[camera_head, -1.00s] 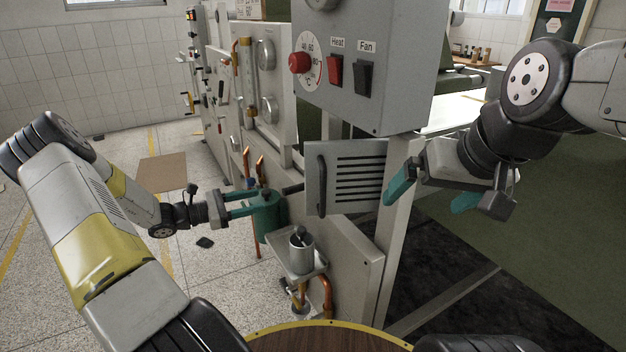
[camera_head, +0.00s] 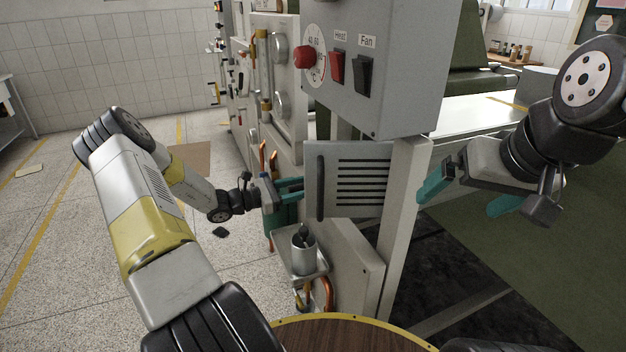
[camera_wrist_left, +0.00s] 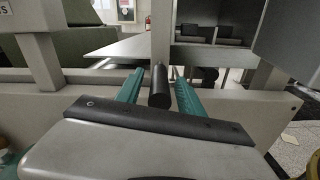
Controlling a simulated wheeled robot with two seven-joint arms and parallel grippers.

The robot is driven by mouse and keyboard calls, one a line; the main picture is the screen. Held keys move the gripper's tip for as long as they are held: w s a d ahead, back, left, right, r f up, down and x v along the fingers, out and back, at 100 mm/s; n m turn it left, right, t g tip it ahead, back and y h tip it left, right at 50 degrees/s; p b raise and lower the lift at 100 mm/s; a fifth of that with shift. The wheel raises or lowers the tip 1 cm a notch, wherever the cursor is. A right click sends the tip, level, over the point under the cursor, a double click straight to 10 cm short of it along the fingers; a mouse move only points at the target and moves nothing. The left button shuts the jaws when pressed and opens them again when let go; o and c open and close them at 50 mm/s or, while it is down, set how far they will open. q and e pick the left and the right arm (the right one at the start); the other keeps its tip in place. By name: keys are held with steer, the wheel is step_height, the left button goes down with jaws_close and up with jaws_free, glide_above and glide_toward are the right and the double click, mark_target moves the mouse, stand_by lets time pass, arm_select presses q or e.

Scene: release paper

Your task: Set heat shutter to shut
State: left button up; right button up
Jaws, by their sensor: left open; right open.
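A grey slotted panel (camera_head: 362,178), apparently the heat shutter, sits below the control box, with a dark vertical bar (camera_head: 320,188) at its left side. My left gripper (camera_head: 299,188) is open at the panel's left edge, pointing right. In the left wrist view a short black rod (camera_wrist_left: 159,88) lies between the open teal fingers (camera_wrist_left: 159,77), with gaps on both sides. My right gripper (camera_head: 455,205) is open and empty, to the right of the panel and a pale post.
The grey control box (camera_head: 405,75) above carries a red dial knob (camera_head: 304,57), a red Heat switch (camera_head: 338,67) and a dark Fan switch (camera_head: 363,76). The floor at left is open.

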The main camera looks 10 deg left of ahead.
arm_select(q)
steer(key=shift+w+d, duration=0.2)
steer(key=shift+d, duration=0.1)
jaws_close()
stand_by(1.3)
